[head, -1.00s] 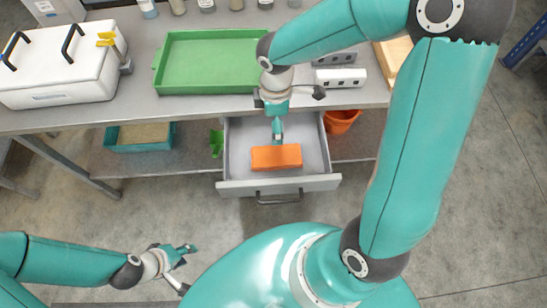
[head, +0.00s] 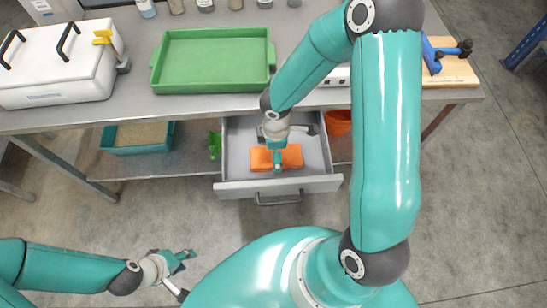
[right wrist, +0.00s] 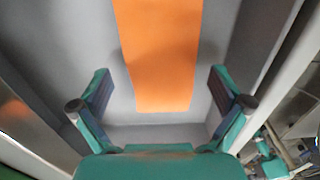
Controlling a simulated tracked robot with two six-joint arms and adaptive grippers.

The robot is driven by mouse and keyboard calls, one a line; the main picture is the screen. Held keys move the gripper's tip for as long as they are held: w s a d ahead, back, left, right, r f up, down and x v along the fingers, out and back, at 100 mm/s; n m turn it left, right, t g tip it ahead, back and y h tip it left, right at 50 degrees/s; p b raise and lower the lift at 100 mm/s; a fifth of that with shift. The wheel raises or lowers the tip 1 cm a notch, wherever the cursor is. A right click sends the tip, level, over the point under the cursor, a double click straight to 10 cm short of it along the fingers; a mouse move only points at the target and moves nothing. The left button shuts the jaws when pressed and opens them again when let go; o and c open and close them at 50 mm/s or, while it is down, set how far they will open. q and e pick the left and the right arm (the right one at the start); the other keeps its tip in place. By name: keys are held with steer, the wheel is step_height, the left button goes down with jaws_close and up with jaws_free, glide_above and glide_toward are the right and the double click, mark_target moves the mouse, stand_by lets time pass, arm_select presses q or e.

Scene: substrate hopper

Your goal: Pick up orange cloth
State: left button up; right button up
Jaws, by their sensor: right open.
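The orange cloth (head: 293,157), a flat folded rectangle, lies in the open grey drawer (head: 235,187) under the table. My right gripper (head: 277,163) is over the drawer and covers the middle of the cloth in the head view. In the right wrist view the fingers are wide apart and empty, and the cloth (right wrist: 158,55) shows as a long strip between and beyond them. Whether the fingers touch it cannot be told. My left gripper (head: 184,262) is at lower left, away from the drawer, empty, with its fingers apart.
A green tray (head: 213,88), a white cooler box (head: 60,75) and a wooden board (head: 455,72) stand on the table. A teal bin (head: 115,148), a green scoop (head: 214,146) and an orange pot (head: 338,122) are below.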

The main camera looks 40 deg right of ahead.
step_height(320, 180, down, 2)
steer(key=shift+f, duration=0.1)
steer(key=c, duration=1.2)
